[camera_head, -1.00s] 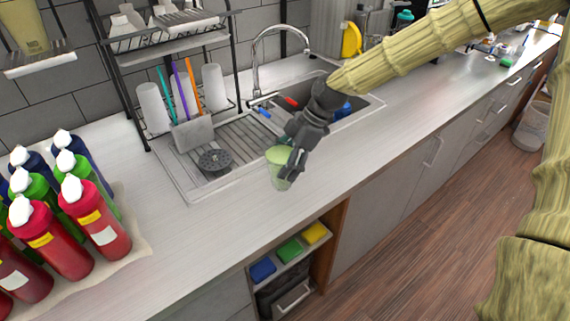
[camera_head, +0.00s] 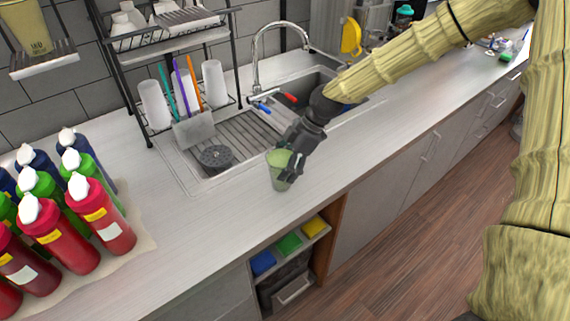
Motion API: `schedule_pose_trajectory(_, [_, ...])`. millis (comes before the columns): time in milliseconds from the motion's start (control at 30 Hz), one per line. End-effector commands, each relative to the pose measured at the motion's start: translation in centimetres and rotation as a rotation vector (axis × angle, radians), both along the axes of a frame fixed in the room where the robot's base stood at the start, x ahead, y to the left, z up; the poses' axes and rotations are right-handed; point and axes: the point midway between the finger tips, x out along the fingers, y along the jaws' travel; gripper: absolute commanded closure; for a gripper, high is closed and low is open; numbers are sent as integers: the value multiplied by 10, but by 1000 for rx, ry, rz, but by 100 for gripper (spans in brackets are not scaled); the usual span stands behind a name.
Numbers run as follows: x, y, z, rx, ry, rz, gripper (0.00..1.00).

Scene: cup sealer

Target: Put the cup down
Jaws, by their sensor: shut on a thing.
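A cup (camera_head: 276,172) with green contents stands out near the counter's front edge, below the drainboard. It is upright or nearly so. My gripper (camera_head: 287,170) is shut on the cup from the right side, and its dark fingers cover part of the cup. The cup's base is at or just above the counter (camera_head: 225,222); I cannot tell whether it touches.
Several red, green and blue bottles (camera_head: 103,213) stand on a mat at left. The ribbed drainboard (camera_head: 240,137), sink (camera_head: 300,97) and dish rack (camera_head: 150,105) lie behind. The counter between bottles and cup is clear. An open shelf (camera_head: 290,262) sits below.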

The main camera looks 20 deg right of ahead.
Motion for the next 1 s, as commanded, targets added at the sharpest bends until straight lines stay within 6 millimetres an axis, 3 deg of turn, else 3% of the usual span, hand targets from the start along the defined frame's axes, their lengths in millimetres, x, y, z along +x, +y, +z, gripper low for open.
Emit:
schedule_pose_trajectory(100, [0, 0, -2, 0, 0, 0, 71])
schedule_pose_trajectory(133, [0, 0, -3, 0, 0, 0, 31])
schedule_pose_trajectory(267, [0, 0, -2, 0, 0, 0, 9])
schedule_pose_trajectory(767, [0, -2, 3, 0, 0, -1, 9])
schedule_pose_trajectory(1000, [0, -14, 23, 1, -3, -1, 9])
